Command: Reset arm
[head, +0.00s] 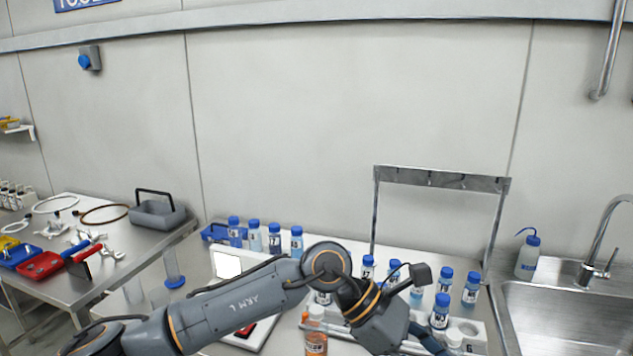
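My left arm, marked ARM L, reaches in from the lower left across the bench. Its wrist bends down to the right, and my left gripper (422,339) is at the bottom edge among the bottles. Only part of the gripper shows, so I cannot tell whether it is open or shut, or whether it touches anything. My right arm and gripper are out of view. An orange-labelled bottle (316,343) stands just left of the wrist. Blue-capped bottles (440,312) stand to its right, partly in a light rack (476,337).
More blue-capped bottles (254,236) stand behind the forearm. A metal frame (440,179) rises at the back. A sink (570,320) and wash bottle (528,257) are on the right. A side table (130,245) holds tools, red and blue trays and a grey caddy (158,213).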

